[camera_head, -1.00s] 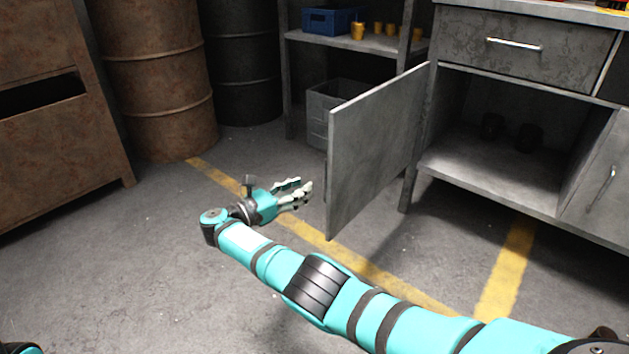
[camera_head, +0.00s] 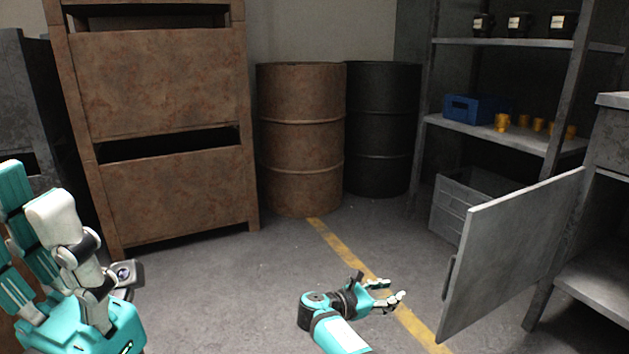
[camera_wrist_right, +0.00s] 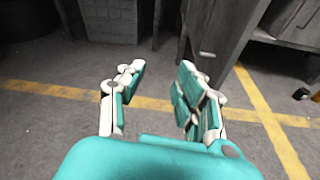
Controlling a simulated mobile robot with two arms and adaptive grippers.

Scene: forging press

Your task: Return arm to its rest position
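My right gripper (camera_head: 388,296) is low over the floor, left of the open grey cabinet door (camera_head: 515,250) and apart from it. In the right wrist view its fingers (camera_wrist_right: 155,90) are spread with bare floor between them, so it is open and empty. My left gripper (camera_head: 45,240) shows large at the lower left of the head view. Its fingers point up and look extended, with nothing seen between them. The thumb side partly covers the other fingers.
The grey cabinet (camera_head: 603,290) stands at the right edge. A shelf (camera_head: 480,128) holds a blue bin (camera_head: 475,108) and several yellow cups; a grey crate (camera_head: 455,205) is below. Rusty (camera_head: 302,140) and black (camera_head: 382,130) barrels and a rusty rack (camera_head: 165,195) stand behind. Middle floor is clear.

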